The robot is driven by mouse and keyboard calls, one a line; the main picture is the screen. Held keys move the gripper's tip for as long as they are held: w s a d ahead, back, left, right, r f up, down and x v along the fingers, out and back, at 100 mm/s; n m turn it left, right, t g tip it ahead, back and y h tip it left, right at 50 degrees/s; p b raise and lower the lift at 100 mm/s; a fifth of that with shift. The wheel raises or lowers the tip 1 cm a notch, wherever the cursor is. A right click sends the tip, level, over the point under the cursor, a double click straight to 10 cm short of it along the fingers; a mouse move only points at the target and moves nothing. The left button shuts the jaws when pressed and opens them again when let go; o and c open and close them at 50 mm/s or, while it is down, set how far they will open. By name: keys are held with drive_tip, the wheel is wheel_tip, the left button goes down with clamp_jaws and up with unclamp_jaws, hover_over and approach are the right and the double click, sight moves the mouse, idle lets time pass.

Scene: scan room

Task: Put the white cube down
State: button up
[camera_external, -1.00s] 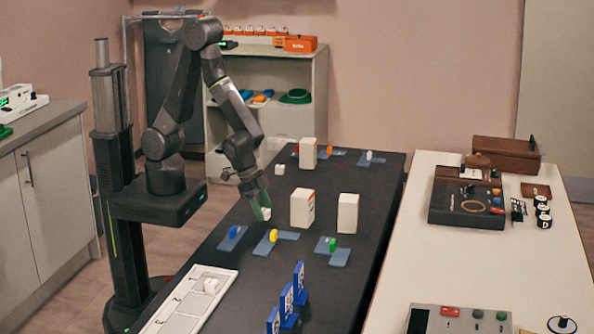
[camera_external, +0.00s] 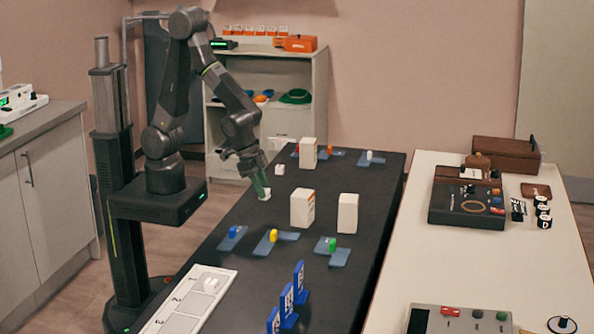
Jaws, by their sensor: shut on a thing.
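My gripper (camera_external: 262,188) is shut on a small white cube (camera_external: 265,195) over the left part of the black table (camera_external: 330,275). The gripper points down and hides the top of the cube. I cannot tell whether the cube touches the table or hangs just above it. A second small white cube (camera_external: 279,169) stands farther back on the table. A third (camera_external: 211,284) sits on the white numbered tray (camera_external: 229,274) at the front left.
Two white boxes (camera_external: 302,208) (camera_external: 347,213) stand right of the gripper, and another (camera_external: 308,153) stands at the back. Blue plates with coloured pieces (camera_external: 272,236) lie in front. Upright blue number signs (camera_external: 299,280) stand nearer. The table around the held cube looks clear.

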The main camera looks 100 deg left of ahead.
wheel_tip(320, 180, up, 2)
drive_tip(key=shift+r, duration=0.25)
drive_tip(key=w+d+m+g+h+p, duration=0.1)
drive_tip(key=w+d+m, duration=0.35)
drive_tip(key=d, duration=0.95)
drive_tip(key=w+d+m+h, duration=0.2)
drive_tip(key=w+d+m, duration=0.3)
drive_tip(key=d, duration=0.8)
drive_tip(key=shift+n+g, duration=0.3)
drive_tip(key=shift+n, duration=0.35)
drive_tip(key=x, duration=0.3)
drive_tip(key=p+x, duration=0.1)
drive_tip(key=shift+s+a+f, duration=0.2)
drive_tip(key=shift+a+f, duration=0.1)
drive_tip(key=shift+f, duration=2.4)
drive_tip(key=o, duration=0.9)
drive_tip(key=shift+o, duration=0.2)
